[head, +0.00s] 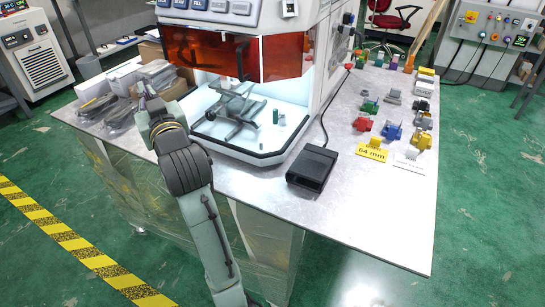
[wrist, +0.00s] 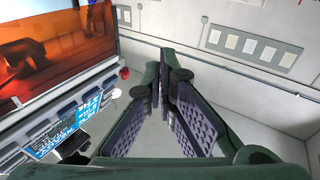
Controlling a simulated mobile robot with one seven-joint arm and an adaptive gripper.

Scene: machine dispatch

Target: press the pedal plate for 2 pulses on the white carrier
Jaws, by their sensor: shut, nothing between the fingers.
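The black pedal (head: 312,167) lies on the table in front of the machine's right corner, with a cable running up behind it. My gripper (head: 143,92) is at the machine's left side in the head view, well left of the pedal and apart from it. In the wrist view my gripper (wrist: 165,70) points up past the machine toward the wall, with its fingers together and nothing between them. I cannot tell which piece is the white carrier.
The machine (head: 322,70) has a raised orange shield (head: 283,57) and a lit bay with a grey fixture (head: 238,108) and small cylinders. A yellow 64 mm card (head: 372,153) stands at right. Grey packs (head: 98,108) lie at left. The table's front right is clear.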

